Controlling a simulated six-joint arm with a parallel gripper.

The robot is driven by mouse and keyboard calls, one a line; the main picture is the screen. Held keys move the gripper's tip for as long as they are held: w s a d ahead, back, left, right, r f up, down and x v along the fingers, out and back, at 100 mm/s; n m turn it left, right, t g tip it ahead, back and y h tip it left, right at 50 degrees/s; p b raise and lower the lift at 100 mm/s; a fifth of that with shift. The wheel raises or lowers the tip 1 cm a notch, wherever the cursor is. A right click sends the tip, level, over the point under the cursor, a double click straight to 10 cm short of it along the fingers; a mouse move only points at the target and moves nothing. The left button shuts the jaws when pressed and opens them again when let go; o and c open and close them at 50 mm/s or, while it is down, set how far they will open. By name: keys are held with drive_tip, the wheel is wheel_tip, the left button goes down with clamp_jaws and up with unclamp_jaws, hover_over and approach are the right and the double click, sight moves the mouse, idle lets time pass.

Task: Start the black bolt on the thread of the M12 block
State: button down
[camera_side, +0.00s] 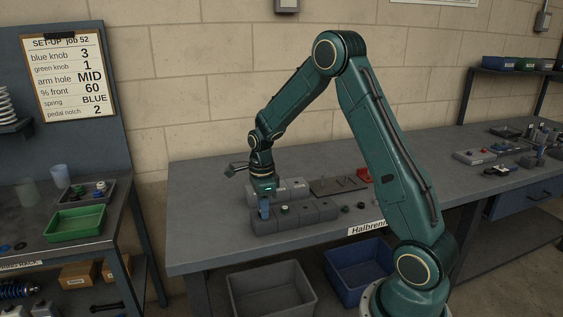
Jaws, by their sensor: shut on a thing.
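My gripper (264,207) points down at the left end of a row of dark grey blocks (318,213) on the bench. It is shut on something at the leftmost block. The held thing is too small and too covered by the fingers to make out. I cannot tell which block is the M12 one. A small dark piece with a pale top (285,208) sits on the row just right of my gripper. Small dark round pieces (346,209) lie on the bench right of the row; I cannot tell whether one is the black bolt.
Lighter grey blocks (295,187) stand behind the row. A dark flat plate (336,186) and a red part (364,175) lie to their right. A grey bin (238,285) and a blue bin (336,278) are below the bench front. The bench's left side (200,220) is clear.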

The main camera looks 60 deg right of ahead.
drive_tip(key=shift+r, duration=2.55)
drive_tip(key=shift+d, duration=0.1)
drive_tip(key=shift+w+d+r, duration=0.1)
drive_tip(key=shift+w+d, duration=0.05)
drive_tip(key=shift+d, duration=0.4)
drive_tip(key=s+d+r, duration=0.1)
drive_tip(key=d+r, duration=0.1)
drive_tip(key=d, duration=1.8)
drive_tip(key=shift+d+r, duration=0.35)
drive_tip(key=shift+f, duration=0.15)
drive_tip(key=shift+f, duration=1.45)
